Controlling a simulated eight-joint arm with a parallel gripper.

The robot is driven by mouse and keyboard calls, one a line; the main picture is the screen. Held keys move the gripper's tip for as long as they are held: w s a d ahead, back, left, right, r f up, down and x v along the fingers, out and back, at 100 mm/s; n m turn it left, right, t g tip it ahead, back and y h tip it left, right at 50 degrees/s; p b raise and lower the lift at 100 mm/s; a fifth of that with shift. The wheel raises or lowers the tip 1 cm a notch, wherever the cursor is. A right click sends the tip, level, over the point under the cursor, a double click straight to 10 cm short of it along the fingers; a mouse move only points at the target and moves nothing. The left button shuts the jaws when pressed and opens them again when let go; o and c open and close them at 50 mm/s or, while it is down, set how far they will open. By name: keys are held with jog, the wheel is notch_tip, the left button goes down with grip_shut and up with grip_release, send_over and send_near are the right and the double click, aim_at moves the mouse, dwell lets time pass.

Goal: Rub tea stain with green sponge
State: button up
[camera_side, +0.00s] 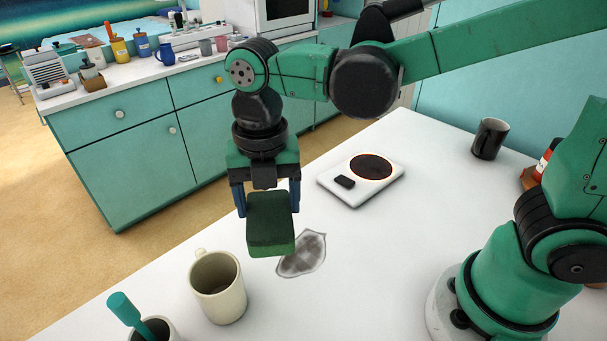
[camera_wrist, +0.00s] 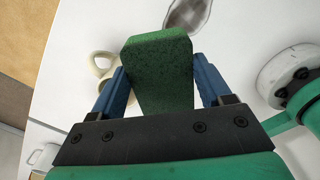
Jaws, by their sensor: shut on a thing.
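My gripper (camera_side: 268,203) points down over the white table, with its blue fingers on either side of the green sponge (camera_side: 270,226). It is shut on the sponge. In the wrist view the sponge (camera_wrist: 160,75) fills the space between the fingers. The tea stain (camera_side: 302,253) is a greyish patch with an irregular outline on the table, just right of the sponge and partly behind it. In the wrist view part of the stain (camera_wrist: 188,14) shows at the top edge, beyond the sponge. The sponge appears held above the table; I cannot tell the exact gap.
A cream mug (camera_side: 217,288) stands close to the left of the sponge. A cup with a teal-handled tool (camera_side: 128,312) is at the front left. A white hot plate (camera_side: 361,180) lies behind, and a black mug (camera_side: 489,138) stands far right. The table's middle right is clear.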

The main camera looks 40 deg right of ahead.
jog(key=shift+f, duration=4.05)
jog(key=shift+d+f, duration=0.3)
jog(key=shift+f, duration=0.3)
jog(key=shift+d+f, duration=0.3)
jog(key=shift+f, duration=0.25)
jog(key=shift+d, duration=5)
jog(key=shift+a, duration=5.75)
jog(key=shift+w+d, duration=0.1)
jog(key=shift+d, duration=5.75)
jog(key=shift+a, duration=5.7)
jog(key=shift+r, duration=3.95)
